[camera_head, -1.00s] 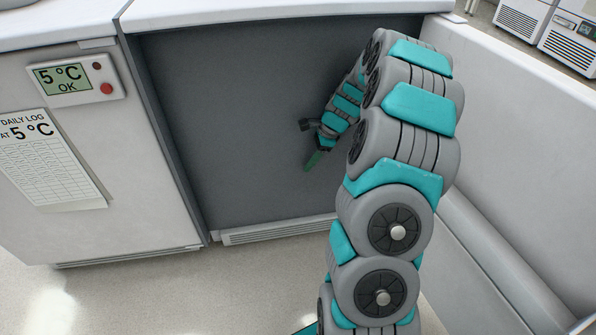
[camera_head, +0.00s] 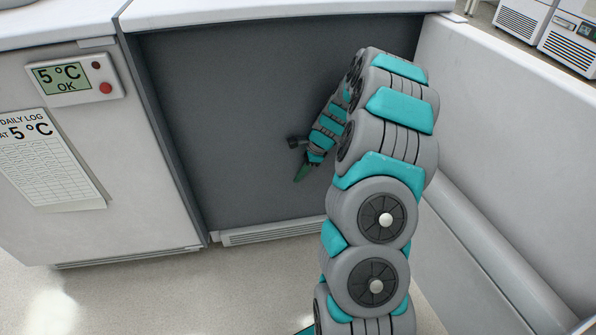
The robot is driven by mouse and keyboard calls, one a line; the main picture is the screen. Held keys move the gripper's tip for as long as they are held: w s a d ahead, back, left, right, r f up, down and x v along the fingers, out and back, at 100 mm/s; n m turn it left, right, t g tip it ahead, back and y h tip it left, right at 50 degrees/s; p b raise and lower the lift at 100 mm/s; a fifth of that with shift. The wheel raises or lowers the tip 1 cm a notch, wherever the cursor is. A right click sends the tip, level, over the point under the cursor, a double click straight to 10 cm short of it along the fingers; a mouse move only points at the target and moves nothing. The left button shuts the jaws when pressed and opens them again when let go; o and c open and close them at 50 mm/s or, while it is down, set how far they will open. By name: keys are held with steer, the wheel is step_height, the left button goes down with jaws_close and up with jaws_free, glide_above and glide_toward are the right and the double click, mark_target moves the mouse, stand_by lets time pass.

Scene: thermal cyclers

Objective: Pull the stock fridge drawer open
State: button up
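The fridge (camera_head: 110,140) is the white-fronted unit at the left, with a display (camera_head: 75,78) reading 5 °C OK. Its front looks flush with the unit's frame. A small light tab (camera_head: 97,43) shows at its top edge; I cannot tell if it is a handle. No separate drawer outline is clear. My gripper (camera_head: 302,172) is in front of the dark grey panel to the right of the fridge, apart from the fridge front.
A daily log sheet (camera_head: 47,160) hangs on the fridge front. A white counter (camera_head: 270,10) runs above the dark grey panel (camera_head: 230,110). A white wall-like side (camera_head: 520,140) stands close on the right of my arm. The floor (camera_head: 190,295) in front is clear.

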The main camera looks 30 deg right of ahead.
jaws_close()
stand_by(1.0)
